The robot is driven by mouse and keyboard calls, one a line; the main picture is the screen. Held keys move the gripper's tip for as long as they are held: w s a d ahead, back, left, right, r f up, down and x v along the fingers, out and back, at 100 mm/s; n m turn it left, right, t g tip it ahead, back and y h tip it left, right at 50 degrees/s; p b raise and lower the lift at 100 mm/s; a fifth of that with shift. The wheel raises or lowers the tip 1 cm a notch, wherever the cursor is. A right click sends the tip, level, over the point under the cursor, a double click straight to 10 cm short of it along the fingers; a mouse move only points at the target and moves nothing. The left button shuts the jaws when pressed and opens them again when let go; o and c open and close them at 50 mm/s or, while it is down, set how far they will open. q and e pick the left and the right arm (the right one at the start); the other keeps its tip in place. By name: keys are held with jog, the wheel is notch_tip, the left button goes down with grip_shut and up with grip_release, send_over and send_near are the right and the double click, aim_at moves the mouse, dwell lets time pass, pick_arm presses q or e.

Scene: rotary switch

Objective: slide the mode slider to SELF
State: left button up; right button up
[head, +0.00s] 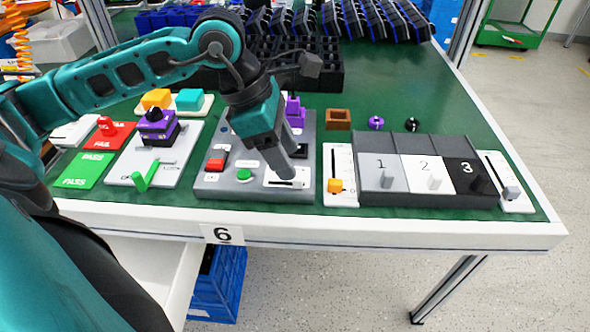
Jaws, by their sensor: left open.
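My left gripper (296,170) reaches down over the grey control panel (222,187). Its fingertips are just above a small white plate with a dark slot (284,180), which appears to be the mode slider. The gripper covers the plate's back part. I cannot read the plate's lettering or make out its knob clearly, so its position is unclear. I cannot tell whether the fingers touch the knob. My right gripper is out of view.
On the panel are a red button (216,160) and a green button (244,175). To the right stand a white slider strip with an orange knob (337,186) and a numbered block. Left are a white plate with a green lever (147,177) and green and red pads.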

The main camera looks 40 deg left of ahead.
pick_arm(q)
jog(key=shift+x, duration=2.2)
jog(key=shift+c, duration=0.2)
jog(key=shift+r, duration=0.1)
grip_shut()
